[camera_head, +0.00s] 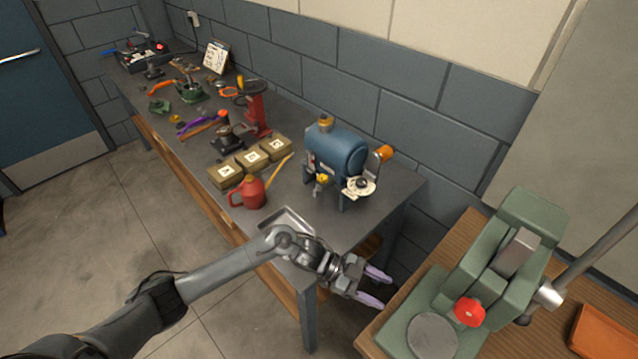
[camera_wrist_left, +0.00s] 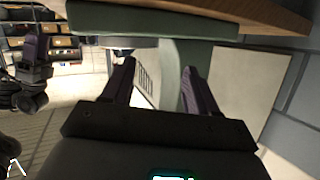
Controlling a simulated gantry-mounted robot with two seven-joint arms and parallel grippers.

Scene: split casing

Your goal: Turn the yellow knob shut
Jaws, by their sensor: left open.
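A blue rounded casing (camera_head: 340,153) on dark legs stands on the grey workbench near its right end. A small yellow knob (camera_head: 322,179) sits low on its front left side; its turn position is too small to tell. A yellow-orange cap (camera_head: 325,121) is on top of the casing, and an orange handle (camera_head: 386,152) is at its right. My left gripper (camera_head: 376,287) is open and empty, in front of the bench's right end, below and right of the knob and apart from it. Its two fingers also show spread in the left wrist view (camera_wrist_left: 158,70). The right gripper is not in view.
A metal tray (camera_head: 298,217) and a red oil can (camera_head: 251,192) are on the workbench (camera_head: 395,200) near the casing. Several boxes and tools lie farther left. A green press (camera_head: 500,255) with a red knob (camera_head: 469,311) stands on a wooden bench at right, close to my gripper.

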